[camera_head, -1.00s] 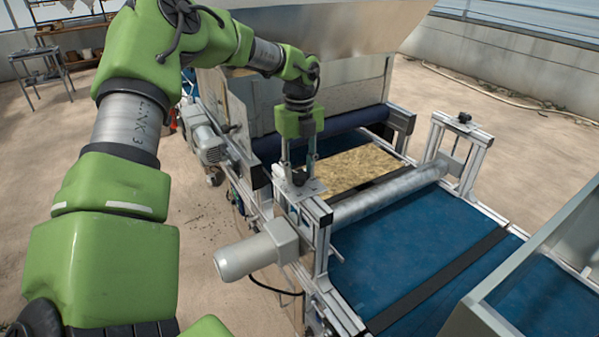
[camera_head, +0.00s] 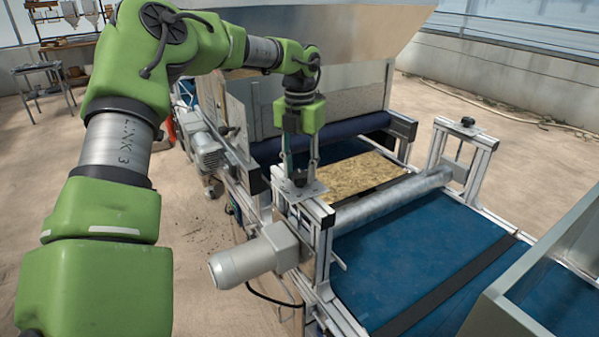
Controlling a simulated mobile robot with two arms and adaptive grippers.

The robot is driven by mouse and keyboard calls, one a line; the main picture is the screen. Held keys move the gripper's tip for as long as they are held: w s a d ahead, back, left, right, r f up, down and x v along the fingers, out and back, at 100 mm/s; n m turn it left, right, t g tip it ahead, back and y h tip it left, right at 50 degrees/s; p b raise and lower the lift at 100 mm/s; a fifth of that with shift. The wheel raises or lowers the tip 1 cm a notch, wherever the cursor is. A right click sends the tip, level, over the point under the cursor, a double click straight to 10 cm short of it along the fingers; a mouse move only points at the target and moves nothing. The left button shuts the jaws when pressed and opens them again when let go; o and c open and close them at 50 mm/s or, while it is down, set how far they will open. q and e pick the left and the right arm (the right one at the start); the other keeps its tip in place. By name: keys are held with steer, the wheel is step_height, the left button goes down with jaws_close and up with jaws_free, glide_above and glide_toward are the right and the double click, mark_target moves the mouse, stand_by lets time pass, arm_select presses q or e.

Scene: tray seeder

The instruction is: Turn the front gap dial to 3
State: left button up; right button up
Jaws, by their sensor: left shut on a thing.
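My left gripper (camera_head: 299,176) points straight down at the near-left post of the roller frame. It is shut on a small dark dial (camera_head: 299,181) on top of the metal plate (camera_head: 308,190). The fingers hide most of this dial, and its marks are too small to read. A second dark dial (camera_head: 467,122) stands on the post at the far right end of the roller (camera_head: 395,199), with nothing touching it. My right gripper is not in view.
A grey motor (camera_head: 250,258) juts out left below the held dial. The blue belt (camera_head: 410,262) with dark crossbars runs under the roller. A metal hopper (camera_head: 330,40) rises behind my left gripper. A grey bin wall (camera_head: 545,270) stands at the lower right.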

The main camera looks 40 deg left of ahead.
mark_target(299, 173)
arm_select(q)
steer(key=m, duration=1.2)
steer(key=shift+m, duration=0.3)
stand_by(0.4)
steer(key=o, duration=1.1)
step_height(299, 173, up, 12)
stand_by(0.3)
